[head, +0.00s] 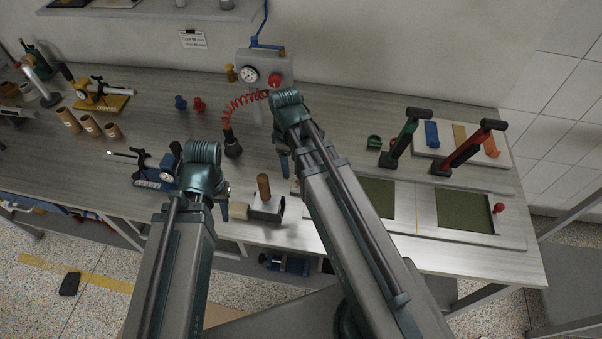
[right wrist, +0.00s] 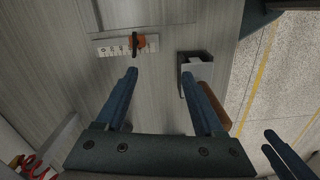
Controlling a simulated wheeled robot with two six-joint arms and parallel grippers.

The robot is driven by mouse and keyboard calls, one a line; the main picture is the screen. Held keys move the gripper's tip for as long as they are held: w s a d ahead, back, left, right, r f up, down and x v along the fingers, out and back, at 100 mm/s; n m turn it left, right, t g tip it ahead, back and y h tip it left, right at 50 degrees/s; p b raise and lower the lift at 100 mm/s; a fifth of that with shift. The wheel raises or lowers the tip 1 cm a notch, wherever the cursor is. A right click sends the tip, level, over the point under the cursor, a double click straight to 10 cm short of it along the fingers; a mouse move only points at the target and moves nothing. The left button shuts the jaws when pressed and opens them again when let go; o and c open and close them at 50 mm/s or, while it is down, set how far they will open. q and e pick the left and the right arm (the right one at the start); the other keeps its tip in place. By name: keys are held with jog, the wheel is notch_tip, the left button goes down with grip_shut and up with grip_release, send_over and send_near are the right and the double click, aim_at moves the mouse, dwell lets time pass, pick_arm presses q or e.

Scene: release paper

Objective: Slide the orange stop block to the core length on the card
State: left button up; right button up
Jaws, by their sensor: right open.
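The orange stop block (right wrist: 136,42) sits on a white marked scale strip (right wrist: 112,48) in the right wrist view, ahead of my right gripper (right wrist: 160,78), whose blue fingers stand apart and empty. In the head view my right gripper (head: 284,160) points down over the bench, and my right arm hides most of the strip. A small card (head: 193,39) hangs on the wall at the back; its print is too small to read surely. My left gripper (head: 224,210) is low near the bench's front, partly hidden by its own wrist; blue fingers show in the right wrist view (right wrist: 288,156).
A metal block (head: 266,207) with a wooden handle stands near the front edge, between my arms. A gauge box (head: 265,70) with a coiled red hose stands behind. Green panels (head: 465,212) and two lever handles (head: 470,148) are at the right. Cardboard cores (head: 90,124) stand left.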

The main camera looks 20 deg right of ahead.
jog(key=w+d, duration=0.1)
jog(key=w+d+n, duration=0.1)
jog(key=d, duration=0.1)
jog(key=d+r+n, duration=0.1)
jog(key=shift+w+d, duration=0.2)
jog(key=shift+w, duration=0.2)
jog(key=shift+f, duration=0.15)
notch_tip(320, 180, down, 14)
jog(key=b, duration=1.3)
jog(key=shift+r, duration=0.2)
grip_shut()
